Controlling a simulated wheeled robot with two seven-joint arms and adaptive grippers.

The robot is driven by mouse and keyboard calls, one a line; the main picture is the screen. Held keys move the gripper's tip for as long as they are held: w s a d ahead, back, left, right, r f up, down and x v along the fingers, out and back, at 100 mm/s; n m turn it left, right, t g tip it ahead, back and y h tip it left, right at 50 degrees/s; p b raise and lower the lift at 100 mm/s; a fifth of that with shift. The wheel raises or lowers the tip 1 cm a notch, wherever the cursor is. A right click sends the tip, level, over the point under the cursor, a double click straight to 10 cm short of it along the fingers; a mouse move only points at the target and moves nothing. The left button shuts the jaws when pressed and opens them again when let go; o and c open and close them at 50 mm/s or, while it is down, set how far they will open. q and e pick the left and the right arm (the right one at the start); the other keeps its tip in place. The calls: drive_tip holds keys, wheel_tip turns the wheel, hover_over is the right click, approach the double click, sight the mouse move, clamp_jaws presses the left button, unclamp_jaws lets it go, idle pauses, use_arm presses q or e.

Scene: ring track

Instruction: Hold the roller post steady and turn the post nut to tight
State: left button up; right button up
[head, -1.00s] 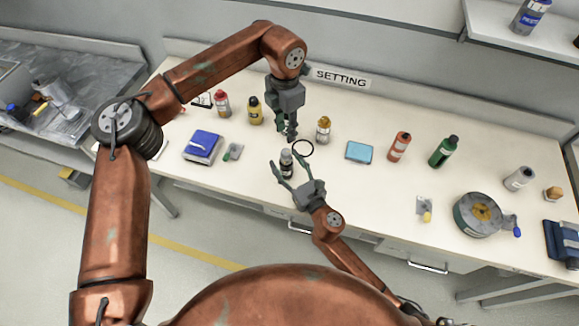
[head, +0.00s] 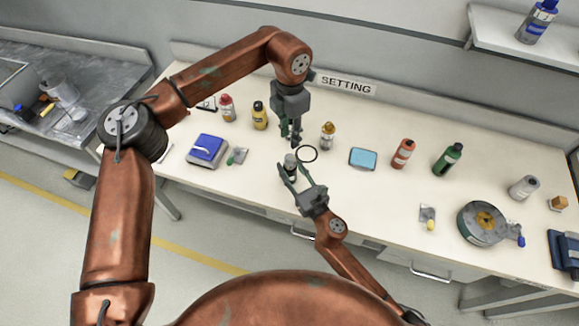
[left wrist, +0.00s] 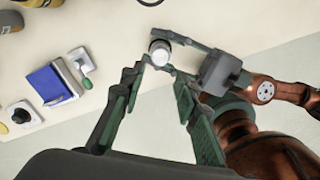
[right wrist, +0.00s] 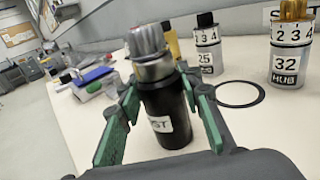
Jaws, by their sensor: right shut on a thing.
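The roller post (head: 291,172) is a dark upright cylinder with a white label, standing on the bench. The post nut (right wrist: 147,45) is the silvery ridged cap on its top; it also shows from above in the left wrist view (left wrist: 160,50). My right gripper (head: 290,170) is shut around the post's body, one green finger on each side in the right wrist view. My left gripper (head: 296,143) points down just behind and above the post. Its fingers (left wrist: 160,75) are apart with nothing between them, close to the nut but off it.
A thin black ring (head: 307,154) lies right of the post. A blue-topped box (head: 208,149) is at left. Bare bench lies in front of the blue block.

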sight(289, 156)
use_arm(q)
drive_tip(key=o, duration=0.3)
drive_tip(key=shift+r, duration=0.1)
drive_tip(key=shift+o, duration=0.3)
drive_tip(key=shift+r+m, duration=0.2)
drive_tip(key=shift+m, duration=0.6)
wheel_tip(289, 156, down, 10)
drive_tip(key=m, duration=0.5)
drive_tip(key=shift+a+f, duration=0.1)
drive_tip(key=shift+f, duration=0.05)
clamp_jaws()
